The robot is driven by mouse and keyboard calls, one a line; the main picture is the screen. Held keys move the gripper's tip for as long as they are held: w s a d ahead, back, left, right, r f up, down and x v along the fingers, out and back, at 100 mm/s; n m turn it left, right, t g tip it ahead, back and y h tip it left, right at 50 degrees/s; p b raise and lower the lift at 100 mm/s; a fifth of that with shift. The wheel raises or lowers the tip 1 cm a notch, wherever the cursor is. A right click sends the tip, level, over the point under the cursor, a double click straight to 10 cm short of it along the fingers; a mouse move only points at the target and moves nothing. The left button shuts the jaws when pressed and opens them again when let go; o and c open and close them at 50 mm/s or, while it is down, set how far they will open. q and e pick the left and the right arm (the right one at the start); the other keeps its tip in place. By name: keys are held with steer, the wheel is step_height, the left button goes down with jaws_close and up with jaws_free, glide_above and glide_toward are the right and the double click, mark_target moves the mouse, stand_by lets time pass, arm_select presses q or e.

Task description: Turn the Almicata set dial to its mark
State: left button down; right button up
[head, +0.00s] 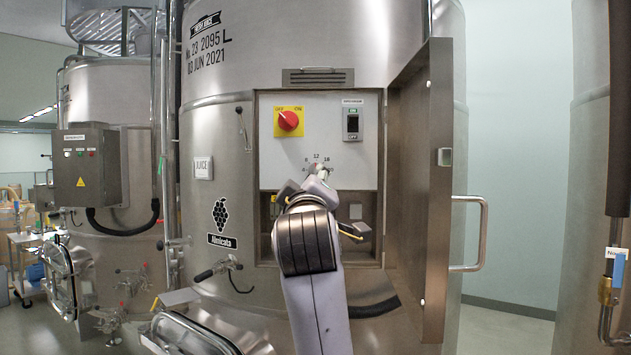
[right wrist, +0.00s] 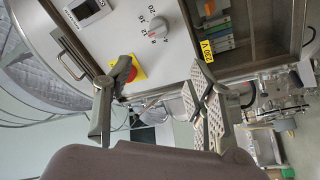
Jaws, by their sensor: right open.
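The Almicata steel vat (head: 215,285) has an open cabinet with a white panel (head: 345,165). In the right wrist view the set dial (right wrist: 158,27) is a round grey knob on that panel, ringed by numbers from 4 to 20. In the head view my right gripper (head: 318,178) covers most of the dial and only some scale numbers show above it. In the right wrist view my right gripper (right wrist: 158,72) is open and empty, its two fingers apart, with the dial beyond the gap and not between the pads. My left gripper is not in view.
The cabinet door (head: 425,190) stands open on the right. Below the panel, the right wrist view shows a compartment with terminal blocks (right wrist: 212,35).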

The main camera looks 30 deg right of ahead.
step_height(320, 180, down, 3)
steer(key=s+m+t+h+b, duration=0.1)
steer(key=s+m+t+b, duration=0.1)
steer(key=m, duration=0.5)
steer(key=m+p, duration=0.3)
steer(key=p, duration=0.5)
glide_toward(316, 166)
steer(key=shift+h, duration=0.4)
steer(key=x, duration=0.8)
steer(key=shift+w, duration=0.2)
steer(key=shift+w+d, duration=0.15)
steer(key=shift+w, duration=0.15)
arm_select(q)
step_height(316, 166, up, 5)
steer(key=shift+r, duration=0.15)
arm_select(e)
steer(key=shift+c, duration=0.6)
